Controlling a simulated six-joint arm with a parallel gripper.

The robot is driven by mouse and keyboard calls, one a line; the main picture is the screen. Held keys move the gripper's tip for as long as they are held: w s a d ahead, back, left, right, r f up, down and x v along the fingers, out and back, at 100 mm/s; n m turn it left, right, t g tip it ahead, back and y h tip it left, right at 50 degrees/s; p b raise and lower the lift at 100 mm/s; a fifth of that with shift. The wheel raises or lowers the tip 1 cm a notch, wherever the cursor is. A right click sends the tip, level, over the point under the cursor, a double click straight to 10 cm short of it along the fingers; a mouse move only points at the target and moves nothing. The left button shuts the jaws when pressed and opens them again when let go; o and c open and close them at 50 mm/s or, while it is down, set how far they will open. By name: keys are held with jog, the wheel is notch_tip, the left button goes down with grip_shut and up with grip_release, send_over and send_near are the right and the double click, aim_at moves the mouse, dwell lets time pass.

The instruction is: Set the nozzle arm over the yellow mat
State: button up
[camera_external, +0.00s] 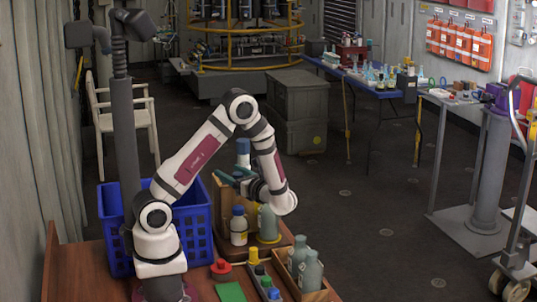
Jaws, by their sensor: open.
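My gripper (243,184) is open and reaches left from the bent wrist, above the wooden stand (224,208) on the table. A small teal bar (226,178) lies at the jaws, at the stand's top; it may be the nozzle arm, but I cannot tell for sure, nor whether the jaws touch it. A yellow patch (269,241) shows beneath a grey-green bottle (268,221) right of the stand; it may be the yellow mat, mostly covered. A green mat (231,292) lies at the table's front.
A white bottle with a blue cap (239,226) stands close below my gripper. A wooden box (315,286) holds grey bottles at the front right. A red piece (221,268) lies near the middle. A blue crate (196,230) stands behind my arm's base.

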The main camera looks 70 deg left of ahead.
jog(key=shift+c, duration=0.2)
grip_shut()
dwell(1.2)
